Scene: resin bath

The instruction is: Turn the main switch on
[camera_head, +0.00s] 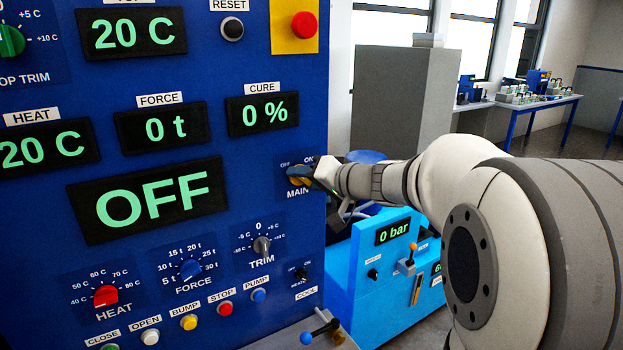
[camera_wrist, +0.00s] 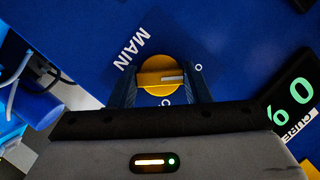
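The main switch (camera_wrist: 160,77) is a round yellow knob with a raised bar and a white pointer mark. It sits on the blue panel above the MAIN label, with OFF at its upper left and ON at its upper right in the head view (camera_head: 300,173). Its pointer faces the OFF side. My gripper (camera_wrist: 160,84) is at the knob, with one dark finger against each end of the bar and no clear gap. In the head view my gripper (camera_head: 316,174) partly covers the knob. The large display (camera_head: 150,200) reads OFF.
Close by are the CURE display (camera_head: 262,114) reading 0 %, the TRIM knob (camera_head: 262,245) and a red emergency button (camera_head: 304,25). A blue unit with a 0 bar display (camera_head: 394,231) stands to the right, below my arm. A grey cabinet (camera_head: 405,100) is behind.

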